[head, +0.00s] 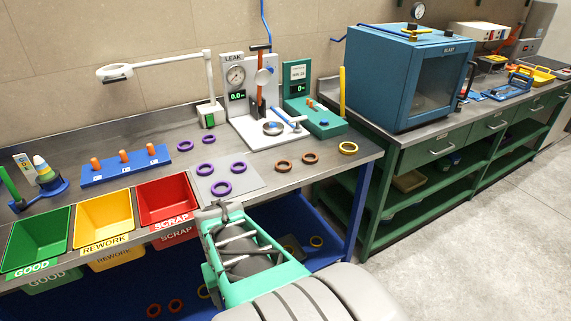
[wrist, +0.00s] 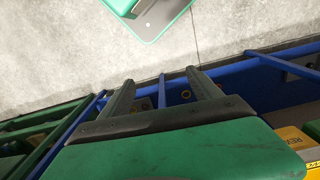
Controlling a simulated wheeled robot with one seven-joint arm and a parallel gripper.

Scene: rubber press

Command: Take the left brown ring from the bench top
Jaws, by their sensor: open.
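The left brown ring (head: 283,165) lies flat on the grey bench top, near its front edge in the head view. A second brown ring (head: 310,158) lies just to its right, apart from it. My gripper (wrist: 160,78) shows in the wrist view with its two fingers spread and nothing held between them. Beyond the fingers are the floor and the blue bench frame, and neither bench-top brown ring can be made out there.
Several purple rings lie left, some on a grey mat (head: 254,180). The red scrap bin (head: 168,200) hangs at the front edge. A gauge stand (head: 275,140) and green tester (head: 318,120) stand behind. Blue bench rails (wrist: 225,70) are near my fingers.

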